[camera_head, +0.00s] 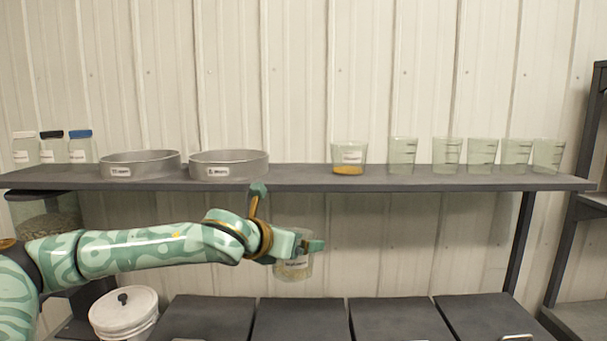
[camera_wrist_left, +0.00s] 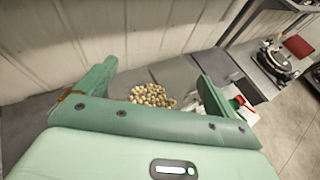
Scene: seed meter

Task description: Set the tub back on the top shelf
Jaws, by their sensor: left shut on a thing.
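My left gripper (camera_head: 308,246) is shut on a clear tub (camera_head: 293,269) with a white label and pale contents. It holds the tub in the air, roughly upright, below the front edge of the top shelf (camera_head: 310,185). In the left wrist view the gripper (camera_wrist_left: 155,85) shows its two fingers on either side of the tub, whose pale round seeds (camera_wrist_left: 153,95) show between them. The tub's clear wall is hard to see there. My right gripper is in neither view.
The shelf carries jars (camera_head: 80,147), two metal pans (camera_head: 140,165) (camera_head: 229,164), a tub with yellow contents (camera_head: 349,158) and several clear beakers (camera_head: 403,155). Bare shelf lies between the right pan and the yellow tub. A white lidded bucket (camera_head: 124,313) and dark bins (camera_head: 300,320) stand below.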

